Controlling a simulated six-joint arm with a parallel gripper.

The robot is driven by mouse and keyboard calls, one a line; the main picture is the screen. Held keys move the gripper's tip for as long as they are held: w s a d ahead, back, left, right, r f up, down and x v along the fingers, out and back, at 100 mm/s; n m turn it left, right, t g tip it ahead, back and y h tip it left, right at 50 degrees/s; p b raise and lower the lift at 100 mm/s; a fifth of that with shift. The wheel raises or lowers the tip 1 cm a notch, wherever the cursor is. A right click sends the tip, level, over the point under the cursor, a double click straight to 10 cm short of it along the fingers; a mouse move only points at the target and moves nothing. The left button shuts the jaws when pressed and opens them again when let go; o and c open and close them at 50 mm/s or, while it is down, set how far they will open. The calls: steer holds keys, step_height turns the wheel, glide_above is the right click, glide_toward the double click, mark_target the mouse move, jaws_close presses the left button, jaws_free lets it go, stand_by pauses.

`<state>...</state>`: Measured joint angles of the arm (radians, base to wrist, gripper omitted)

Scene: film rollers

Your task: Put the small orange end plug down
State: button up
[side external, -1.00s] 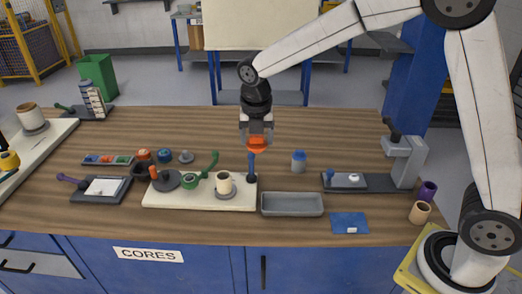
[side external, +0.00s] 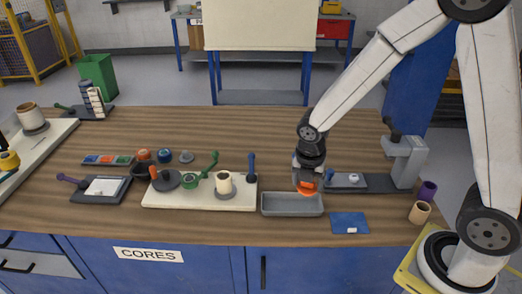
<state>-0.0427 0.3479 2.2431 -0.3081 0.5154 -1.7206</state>
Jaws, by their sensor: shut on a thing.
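My gripper (side external: 307,183) points down and is shut on the small orange end plug (side external: 306,187). The plug is at the gripper's lower end, over the back right part of the grey tray (side external: 292,213). I cannot tell whether the plug touches the tray or hangs a little above it. The part of the tray in view looks empty.
A cream board (side external: 235,205) with a roller core (side external: 224,184) and handled tools stands left of the tray. A blue mat (side external: 349,223) lies to the right. A grey press fixture (side external: 405,160) is behind it. The back middle of the table is clear.

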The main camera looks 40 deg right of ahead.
steer(key=shift+s+d+f+m, duration=0.2)
steer(key=shift+s+f, duration=0.2)
steer(key=shift+s, duration=0.35)
steer(key=shift+s+d+f+m, duration=0.2)
steer(key=shift+s+f, duration=0.2)
steer(key=shift+s, duration=0.35)
steer(key=w+f, duration=0.1)
steer(key=w, duration=0.2)
steer(key=w+f, duration=0.1)
steer(key=w, duration=0.2)
steer(key=w+f, duration=0.2)
steer(key=w, duration=0.1)
steer(key=shift+d, duration=0.15)
steer(key=w+f, duration=0.1)
steer(key=f, duration=0.1)
steer(key=w+f, duration=0.2)
steer(key=shift+w+f, duration=0.1)
steer(key=shift+w, duration=0.15)
steer(key=shift+w+d+f, duration=0.1)
steer(key=shift+w+f, duration=0.4)
steer(key=shift+f, duration=0.05)
steer(key=shift+f, duration=0.1)
steer(key=shift+w+f, duration=0.3)
steer(key=shift+f, duration=1.45)
steer(key=shift+f, duration=0.15)
